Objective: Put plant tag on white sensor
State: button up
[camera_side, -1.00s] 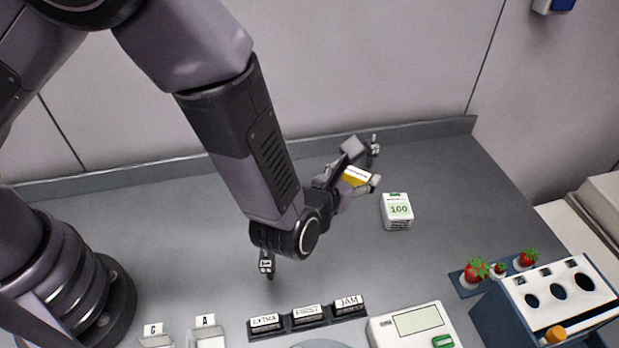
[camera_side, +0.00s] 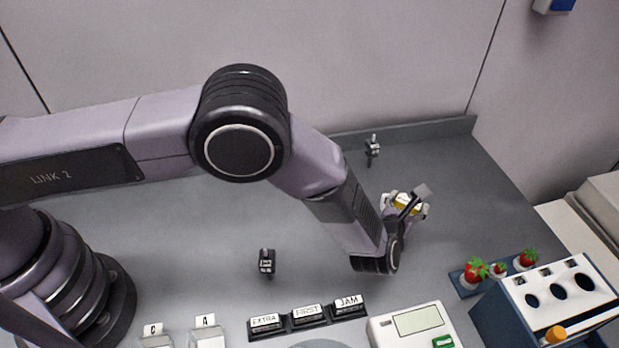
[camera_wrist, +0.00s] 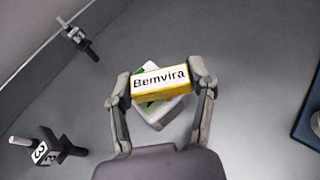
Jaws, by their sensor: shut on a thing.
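The plant tag is a yellow block with a white label reading "Bemvira" (camera_wrist: 160,81). It also shows in the side view (camera_side: 406,204). My gripper (camera_wrist: 163,85) is shut on the tag, one finger at each short end. It also shows in the side view (camera_side: 407,207). The white sensor, a small white box with green marks (camera_wrist: 162,112), lies under the tag and is turned at an angle to it. The tag hides part of the sensor. In the side view my gripper covers most of the sensor. I cannot tell whether tag and sensor touch.
Two small dark clips stand on the grey bench, one at the back (camera_side: 373,150), one left of centre (camera_side: 267,262). Strawberries (camera_side: 476,269) and a blue rack with holes (camera_side: 545,300) are at right. A white scale (camera_side: 415,325) and label blocks (camera_side: 308,316) line the front.

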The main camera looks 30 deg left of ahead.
jog(key=shift+f, duration=0.3)
jog(key=o, duration=0.8)
jog(key=shift+c, duration=0.2)
jog(key=shift+r, duration=0.1)
